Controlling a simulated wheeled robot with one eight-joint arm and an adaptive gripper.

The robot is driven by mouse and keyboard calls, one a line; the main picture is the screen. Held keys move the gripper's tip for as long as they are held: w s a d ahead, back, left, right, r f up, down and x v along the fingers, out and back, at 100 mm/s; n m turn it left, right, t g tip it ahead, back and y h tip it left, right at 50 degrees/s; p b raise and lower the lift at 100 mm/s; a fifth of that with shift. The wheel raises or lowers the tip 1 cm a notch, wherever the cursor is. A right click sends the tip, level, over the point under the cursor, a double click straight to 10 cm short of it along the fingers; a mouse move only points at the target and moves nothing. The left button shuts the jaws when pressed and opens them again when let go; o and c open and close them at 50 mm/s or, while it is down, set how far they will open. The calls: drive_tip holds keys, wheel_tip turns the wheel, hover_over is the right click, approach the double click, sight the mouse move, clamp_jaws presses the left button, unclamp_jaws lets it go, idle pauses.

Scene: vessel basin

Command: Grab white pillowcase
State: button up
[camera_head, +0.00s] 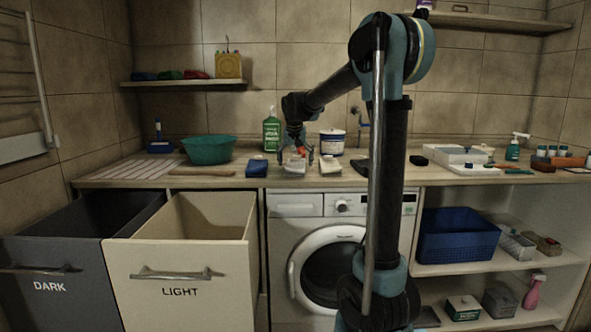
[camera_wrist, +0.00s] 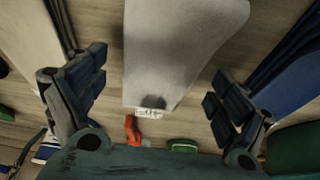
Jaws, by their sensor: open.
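A folded whitish cloth (camera_head: 294,167), which looks like the white pillowcase, lies on the counter in front of the washing machine's back edge. In the wrist view the pale cloth (camera_wrist: 180,50) lies between my fingers, with a small printed label at its near end. My gripper (camera_head: 297,158) is over it, pointing down. In the wrist view my gripper (camera_wrist: 160,90) is open, with a finger on each side of the cloth and a gap on both sides. A dark shadow falls on the cloth. I cannot tell how high the fingers are.
A blue folded cloth (camera_head: 257,167) lies to the left and another pale cloth (camera_head: 330,167) to the right, both close by. A green bottle (camera_head: 271,133) and a white tub (camera_head: 332,143) stand behind. The open DARK bin (camera_head: 50,286) and LIGHT bin (camera_head: 180,287) are at lower left.

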drive_tip(key=shift+w+f, duration=0.15)
drive_tip(key=shift+f, duration=0.3)
drive_tip(key=c, duration=1.3)
drive_tip(key=shift+r, duration=0.1)
